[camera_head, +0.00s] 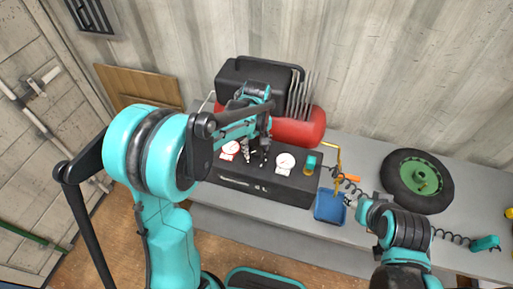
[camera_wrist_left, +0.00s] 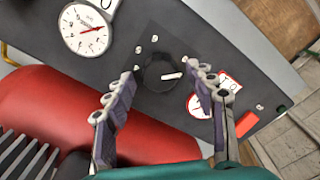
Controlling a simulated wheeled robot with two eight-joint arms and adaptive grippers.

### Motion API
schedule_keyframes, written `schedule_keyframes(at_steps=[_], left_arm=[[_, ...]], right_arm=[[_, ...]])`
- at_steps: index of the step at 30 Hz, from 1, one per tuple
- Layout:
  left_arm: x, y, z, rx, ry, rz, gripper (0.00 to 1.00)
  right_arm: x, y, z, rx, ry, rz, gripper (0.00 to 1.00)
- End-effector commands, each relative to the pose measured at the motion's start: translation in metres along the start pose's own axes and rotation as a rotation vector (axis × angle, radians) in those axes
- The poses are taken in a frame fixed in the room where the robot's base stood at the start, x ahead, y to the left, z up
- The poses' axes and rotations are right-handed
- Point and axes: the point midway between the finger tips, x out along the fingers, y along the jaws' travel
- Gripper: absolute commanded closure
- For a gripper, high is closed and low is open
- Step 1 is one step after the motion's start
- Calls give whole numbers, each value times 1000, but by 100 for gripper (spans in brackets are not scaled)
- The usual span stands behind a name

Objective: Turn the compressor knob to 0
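The compressor has a red tank (camera_head: 298,128), a black motor housing (camera_head: 245,72) and a dark panel (camera_head: 240,186) with gauges. In the left wrist view the round black compressor knob (camera_wrist_left: 152,76) sits on the panel, its white mark pointing right. Small white numerals surround it, too small to read surely. My left gripper (camera_head: 256,158) is over the panel between the two gauges. In the left wrist view its fingers (camera_wrist_left: 162,78) are open on either side of the knob, not visibly touching it. The head view hides the knob. My right gripper (camera_head: 356,208) is by the blue tray; its opening is unclear.
White gauges (camera_head: 285,163) (camera_wrist_left: 85,28) flank the knob area. A blue tray (camera_head: 329,212), a brass-coloured pipe (camera_head: 338,160) and an orange-handled thing (camera_head: 350,179) lie to the right. A tyre with a green hub (camera_head: 420,177) rests on the grey bench (camera_head: 283,214).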

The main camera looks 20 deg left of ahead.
Motion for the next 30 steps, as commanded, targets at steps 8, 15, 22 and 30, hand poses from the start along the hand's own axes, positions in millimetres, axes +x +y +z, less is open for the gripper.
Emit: schedule_keyframes(at_steps=[8,15,22,30], left_arm=[[-2,0,0,1,-1,0,44],[-37,0,1,1,-1,0,44],[-87,0,0,1,-1,0,44],[-118,0,0,0,-1,0,44]], right_arm=[[0,0,0,0,0,0,50],[0,0,0,0,0,0,50],[0,0,0,0,0,0,50],[0,0,0,0,0,0,50]])
